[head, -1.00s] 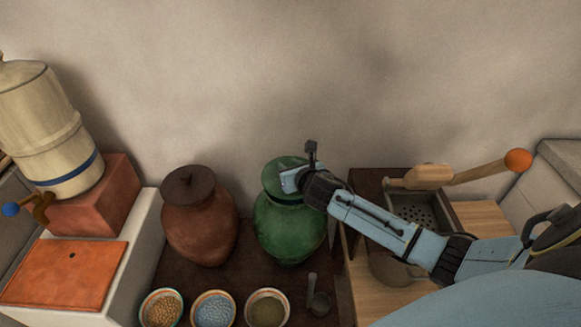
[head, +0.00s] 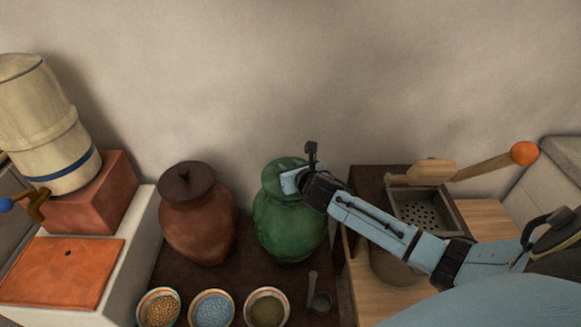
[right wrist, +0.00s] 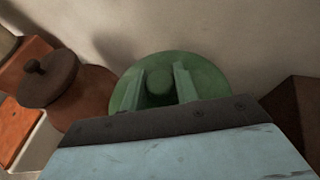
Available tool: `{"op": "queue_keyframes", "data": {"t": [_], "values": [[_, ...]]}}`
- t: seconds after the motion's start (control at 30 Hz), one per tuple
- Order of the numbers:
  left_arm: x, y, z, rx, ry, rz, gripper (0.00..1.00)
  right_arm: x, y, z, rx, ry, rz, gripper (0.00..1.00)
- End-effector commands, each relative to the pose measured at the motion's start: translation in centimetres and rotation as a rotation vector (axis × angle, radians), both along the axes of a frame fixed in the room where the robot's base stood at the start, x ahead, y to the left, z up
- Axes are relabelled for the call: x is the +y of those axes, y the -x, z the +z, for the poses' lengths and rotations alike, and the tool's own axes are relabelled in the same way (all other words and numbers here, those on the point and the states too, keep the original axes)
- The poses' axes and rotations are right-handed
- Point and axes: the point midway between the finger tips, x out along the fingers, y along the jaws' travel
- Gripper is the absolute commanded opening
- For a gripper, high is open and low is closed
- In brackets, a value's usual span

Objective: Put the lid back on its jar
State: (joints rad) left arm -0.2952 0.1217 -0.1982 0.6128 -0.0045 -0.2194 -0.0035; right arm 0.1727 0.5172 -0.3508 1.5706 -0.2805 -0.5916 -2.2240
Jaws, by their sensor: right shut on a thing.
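A green jar (head: 285,228) stands on the dark counter against the wall. Its green lid (head: 277,171) is at the jar's mouth. My right gripper (head: 291,180) reaches in from the right and is at the lid. In the right wrist view the two fingers (right wrist: 160,88) are on either side of the round knob of the green lid (right wrist: 213,79), shut on it. The lid looks level on the jar, but I cannot tell whether it is fully seated. My left gripper is not in view.
A brown jar (head: 198,222) with a dark lid (head: 187,182) stands just left of the green jar. Several small bowls (head: 212,308) sit in front. A cream dispenser (head: 52,130) is far left.

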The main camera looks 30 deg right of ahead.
Motion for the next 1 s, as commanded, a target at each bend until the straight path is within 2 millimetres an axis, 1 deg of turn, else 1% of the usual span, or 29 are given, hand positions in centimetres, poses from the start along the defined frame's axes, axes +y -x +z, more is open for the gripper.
{"op": "queue_keyframes", "data": {"t": [0.3,0.5,0.53,0.7,0.73,1.0], "values": [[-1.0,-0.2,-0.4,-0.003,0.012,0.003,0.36,0.0,-0.1,-0.6,-0.003,0.001,0.001,0.0],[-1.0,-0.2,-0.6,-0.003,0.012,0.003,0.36,0.0,-0.1,-1.0,-0.002,0.0,0.001,0.0],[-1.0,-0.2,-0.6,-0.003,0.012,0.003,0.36,0.0,-0.1,-1.0,-0.002,0.0,0.001,0.31],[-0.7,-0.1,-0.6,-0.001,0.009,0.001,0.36,0.0,0.0,-1.0,-0.002,0.0,0.0,0.54],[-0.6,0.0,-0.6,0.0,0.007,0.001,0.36,0.0,0.0,-1.0,-0.002,0.0,0.0,0.56],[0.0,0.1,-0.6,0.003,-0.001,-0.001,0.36,0.0,0.0,-1.1,0.002,0.001,0.0,0.56]]}}
